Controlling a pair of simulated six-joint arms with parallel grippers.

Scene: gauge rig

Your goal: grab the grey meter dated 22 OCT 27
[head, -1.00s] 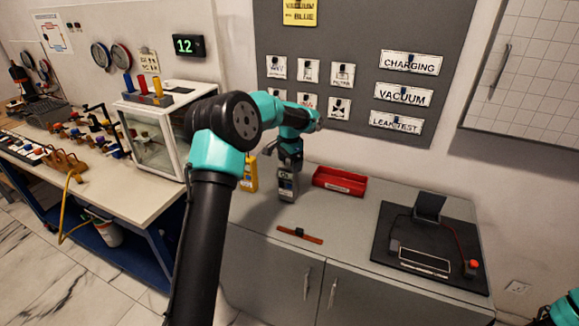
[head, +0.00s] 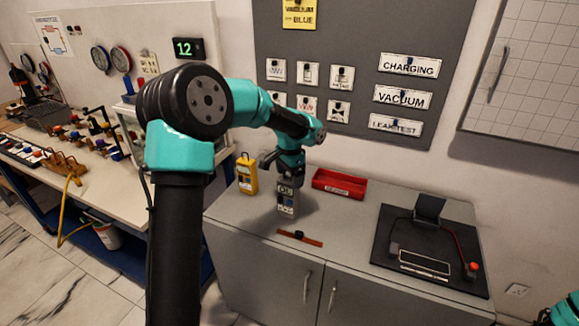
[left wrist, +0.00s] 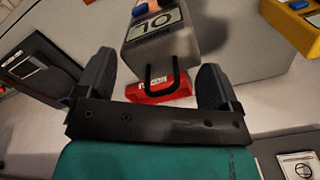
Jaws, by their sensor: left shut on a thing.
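A grey meter (head: 287,202) with a pale display and a blue button is in my left gripper (head: 289,180), over the grey cabinet top. In the left wrist view the grey meter (left wrist: 163,38) hangs beyond the fingers of the left gripper (left wrist: 155,85), its black loop handle between them. The left gripper is shut on this meter. I cannot read a date on it. A yellow meter (head: 247,175) stands to its left on the cabinet; its corner also shows in the wrist view (left wrist: 295,28). My right gripper is out of view.
A red tray (head: 339,183) sits behind and right of the grey meter. An orange-brown strip with a black block (head: 299,238) lies in front. A black board with a stand (head: 428,250) fills the right. Cabinet top between is free.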

